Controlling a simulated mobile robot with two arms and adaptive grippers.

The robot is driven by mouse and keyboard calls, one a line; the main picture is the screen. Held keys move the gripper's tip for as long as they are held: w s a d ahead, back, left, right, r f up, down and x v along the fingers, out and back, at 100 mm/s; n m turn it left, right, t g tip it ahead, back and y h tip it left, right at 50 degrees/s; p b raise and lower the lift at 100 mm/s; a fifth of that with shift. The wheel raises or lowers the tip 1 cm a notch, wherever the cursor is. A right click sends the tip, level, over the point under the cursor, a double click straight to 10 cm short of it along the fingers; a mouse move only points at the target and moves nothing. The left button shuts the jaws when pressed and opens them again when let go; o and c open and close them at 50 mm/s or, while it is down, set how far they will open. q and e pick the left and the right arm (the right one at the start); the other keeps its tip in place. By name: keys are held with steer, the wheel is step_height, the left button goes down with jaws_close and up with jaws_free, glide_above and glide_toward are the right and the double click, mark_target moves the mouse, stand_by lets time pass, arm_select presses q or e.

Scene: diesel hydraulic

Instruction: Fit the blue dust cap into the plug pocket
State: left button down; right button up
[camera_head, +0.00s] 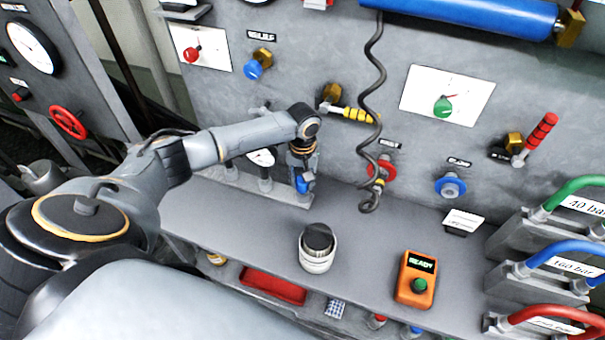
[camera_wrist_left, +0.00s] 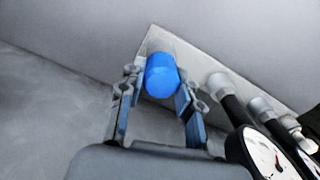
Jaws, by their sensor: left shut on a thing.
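My left gripper (camera_head: 303,178) is shut on the blue dust cap (camera_head: 304,184) above the right end of a grey rail on the bench. In the left wrist view the blue dust cap (camera_wrist_left: 161,75) sits between the two fingertips, in front of the pale rail (camera_wrist_left: 190,62). The frames do not show whether the cap touches the rail. I cannot make out the plug pocket; the gripper and cap may hide it. My right gripper is not in view.
Gauges on stems (camera_head: 263,160) stand on the rail beside the gripper. A white-and-black canister (camera_head: 317,260) and an orange READY box (camera_head: 416,280) stand on the bench. A black coiled cord (camera_head: 366,120) hangs right of the gripper. Coloured hose handles (camera_head: 570,250) crowd the right edge.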

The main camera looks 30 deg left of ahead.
arm_select(q)
steer(key=shift+f, duration=0.7)
steer(key=c, duration=0.8)
jaws_free()
steer(key=shift+c, duration=0.2)
step_height(320, 180, up, 8)
steer(key=shift+f, duration=0.25)
